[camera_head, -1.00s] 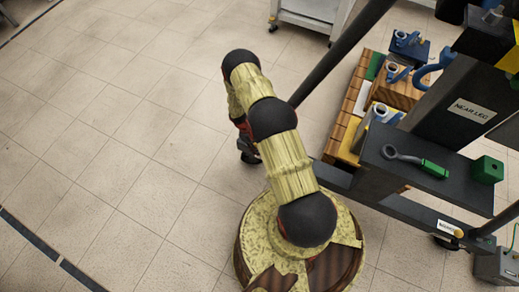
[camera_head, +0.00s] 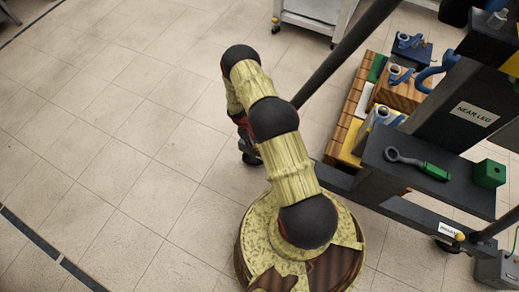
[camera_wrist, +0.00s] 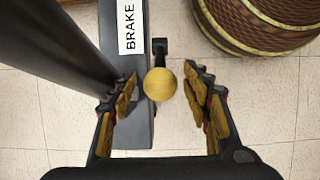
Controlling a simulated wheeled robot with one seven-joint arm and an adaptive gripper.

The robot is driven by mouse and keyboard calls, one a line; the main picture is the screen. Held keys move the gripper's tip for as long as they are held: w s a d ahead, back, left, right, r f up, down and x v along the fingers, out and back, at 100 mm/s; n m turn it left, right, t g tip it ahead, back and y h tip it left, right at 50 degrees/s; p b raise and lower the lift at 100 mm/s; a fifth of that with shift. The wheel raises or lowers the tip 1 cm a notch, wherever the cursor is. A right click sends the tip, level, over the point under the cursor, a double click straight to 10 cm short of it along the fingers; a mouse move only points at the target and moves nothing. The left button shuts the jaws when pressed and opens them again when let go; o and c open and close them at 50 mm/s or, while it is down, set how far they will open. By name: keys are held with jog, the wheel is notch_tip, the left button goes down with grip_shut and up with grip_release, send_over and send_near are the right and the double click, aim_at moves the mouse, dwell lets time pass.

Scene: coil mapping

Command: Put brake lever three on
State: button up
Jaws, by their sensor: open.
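A brake lever with a yellow ball knob (camera_wrist: 159,84) on a short dark stem shows in the wrist view, beside a dark beam (camera_wrist: 130,80) with a white "BRAKE" label (camera_wrist: 127,27). My gripper (camera_wrist: 158,92) is open, with one finger on each side of the knob. I cannot tell how far the knob lies below the fingertips. In the head view my gripper (camera_head: 249,152) is mostly hidden behind my arm. Another yellow-knobbed lever (camera_head: 460,237) with a white label sits on the beam at the lower right.
A dark pole (camera_wrist: 60,50) stands close left of my gripper. A dark shelf (camera_head: 440,195) holds a green-handled tool (camera_head: 420,164) and a green block (camera_head: 489,173). A wooden board (camera_head: 355,110) with blue parts lies behind it. The tiled floor (camera_head: 110,130) at left is clear.

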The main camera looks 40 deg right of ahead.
jog(key=v, duration=0.9)
jog(key=shift+r, duration=0.15)
jog(key=shift+w, duration=0.1)
jog(key=s+a+m+g, duration=0.1)
jog(key=s+a+m, duration=0.15)
jog(key=s, duration=0.35)
jog(key=s+a+r+m+t, duration=0.1)
jog(key=a+r, duration=0.2)
jog(key=r, duration=0.8)
jog(key=s+a+r+m+y, duration=0.1)
jog(key=a+r, duration=0.2)
jog(key=r, duration=0.7)
jog(key=s+a+r+m+t, duration=0.1)
jog(key=a+r, duration=0.2)
jog(key=r, duration=0.8)
jog(key=s+a+r+t, duration=0.3)
jog(key=s+r, duration=0.1)
jog(key=r, duration=0.5)
jog(key=s+a+r+t, duration=0.3)
jog(key=s+a+r, duration=0.1)
jog(key=r, duration=0.5)
jog(key=s+a+r+n+t, duration=0.1)
jog(key=s+a+r+t, duration=0.1)
jog(key=r, duration=0.7)
jog(key=shift+s+a+r+t+y+p, duration=0.15)
jog(key=shift+s+a+t+y+p, duration=0.2)
jog(key=shift+s+a, duration=0.5)
jog(key=shift+s+d, duration=0.15)
jog(key=shift+c, duration=0.2)
